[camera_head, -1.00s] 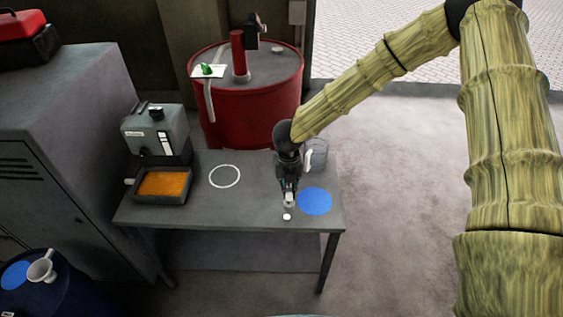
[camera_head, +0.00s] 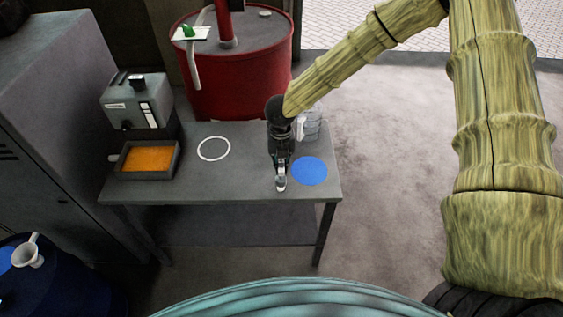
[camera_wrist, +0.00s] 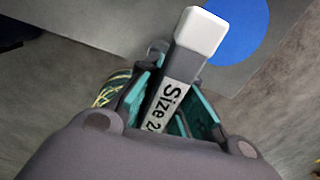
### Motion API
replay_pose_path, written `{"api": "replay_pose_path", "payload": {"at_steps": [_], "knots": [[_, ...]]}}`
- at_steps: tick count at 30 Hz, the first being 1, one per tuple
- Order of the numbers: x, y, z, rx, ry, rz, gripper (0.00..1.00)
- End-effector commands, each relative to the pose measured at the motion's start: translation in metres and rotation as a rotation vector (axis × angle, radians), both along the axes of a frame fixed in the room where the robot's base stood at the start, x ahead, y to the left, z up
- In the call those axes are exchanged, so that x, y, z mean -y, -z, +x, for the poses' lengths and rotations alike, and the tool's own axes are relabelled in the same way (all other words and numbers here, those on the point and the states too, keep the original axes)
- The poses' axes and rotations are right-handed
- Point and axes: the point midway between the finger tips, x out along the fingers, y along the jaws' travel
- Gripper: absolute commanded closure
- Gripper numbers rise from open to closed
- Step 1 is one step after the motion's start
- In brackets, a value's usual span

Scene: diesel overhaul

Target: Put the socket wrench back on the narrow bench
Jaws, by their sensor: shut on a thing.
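My gripper (camera_head: 280,178) is shut over the front of a grey bench (camera_head: 225,187), just left of a blue disc (camera_head: 309,171). In the wrist view its teal fingers stand either side of a grey bar with a white square end, which I take to be the socket wrench (camera_wrist: 187,66). Its label reads "Size 2", with the rest hidden. The white end points away from my palm, toward the bench top. I cannot tell whether it touches the bench. In the head view the wrench is too small to make out clearly.
On the bench stand a grey device (camera_head: 137,103), an orange-filled tray (camera_head: 147,174) and a clear jug (camera_head: 311,124) behind my gripper. A white ring (camera_head: 214,149) marks bare bench top. A red drum (camera_head: 242,80) stands behind. Open floor lies to the right.

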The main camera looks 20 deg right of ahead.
Motion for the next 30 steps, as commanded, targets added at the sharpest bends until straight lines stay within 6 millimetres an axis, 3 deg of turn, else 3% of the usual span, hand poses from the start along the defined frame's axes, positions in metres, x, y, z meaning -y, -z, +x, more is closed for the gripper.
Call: {"api": "replay_pose_path", "payload": {"at_steps": [6,30], "knots": [[-0.0012,0.0111,0.0009,-0.002,-0.001,0.0,1.0],[-0.0015,0.0108,-0.0011,-0.001,0.0,0.0,1.0]]}}
